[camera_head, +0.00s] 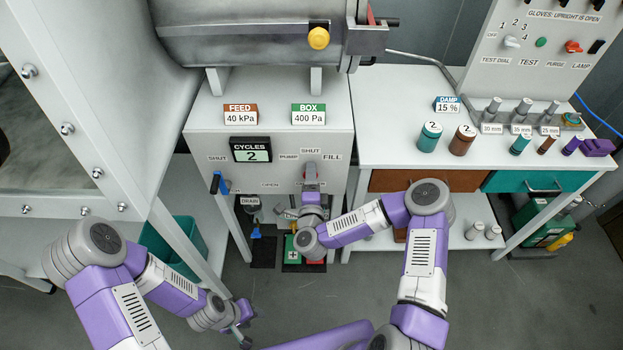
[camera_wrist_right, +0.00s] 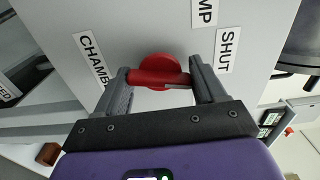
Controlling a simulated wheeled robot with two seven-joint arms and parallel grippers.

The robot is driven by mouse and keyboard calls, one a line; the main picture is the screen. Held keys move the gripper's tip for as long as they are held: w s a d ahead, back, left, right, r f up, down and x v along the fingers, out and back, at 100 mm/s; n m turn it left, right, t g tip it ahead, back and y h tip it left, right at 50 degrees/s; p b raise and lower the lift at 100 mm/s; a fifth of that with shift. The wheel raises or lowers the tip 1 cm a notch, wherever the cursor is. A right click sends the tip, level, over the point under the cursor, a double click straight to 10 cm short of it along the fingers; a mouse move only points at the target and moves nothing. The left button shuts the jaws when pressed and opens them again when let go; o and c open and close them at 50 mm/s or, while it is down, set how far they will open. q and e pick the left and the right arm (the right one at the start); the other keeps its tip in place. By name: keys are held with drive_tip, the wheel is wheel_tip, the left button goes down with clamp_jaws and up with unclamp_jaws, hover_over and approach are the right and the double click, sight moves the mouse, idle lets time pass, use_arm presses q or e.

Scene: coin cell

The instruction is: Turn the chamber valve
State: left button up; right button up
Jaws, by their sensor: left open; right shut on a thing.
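The chamber valve's red handle (camera_wrist_right: 158,72) is on the grey cabinet panel in the right wrist view, beside labels reading "CHAMB…" and "SHUT". My right gripper (camera_wrist_right: 162,85) has one finger on each side of the handle and is shut on it. In the head view my right gripper (camera_head: 311,188) is at the front of the cabinet, under the "SHUT", "PUMP" and "FILL" labels, and hides most of the valve. My left gripper (camera_head: 243,333) is open and empty, low in front of the cabinet and away from the panel.
A blue-handled valve (camera_head: 219,183) is left on the panel by another "SHUT" label. A cycle display (camera_head: 250,150) reads 2; signs read FEED 40 kPa and BOX 400 Pa. A bench (camera_head: 400,125) with small cylinders stands right. A green bin (camera_head: 172,242) is below left.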

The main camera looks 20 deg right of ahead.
drive_tip(key=m, duration=0.4)
drive_tip(key=shift+r, duration=0.1)
drive_tip(key=shift+m+b, duration=0.4)
drive_tip(key=shift+m, duration=1.2)
drive_tip(key=o, duration=1)
drive_tip(key=p+v, duration=0.1)
drive_tip(key=v, duration=0.6)
drive_tip(key=shift+s, duration=0.3)
drive_tip(key=shift+a, duration=0.2)
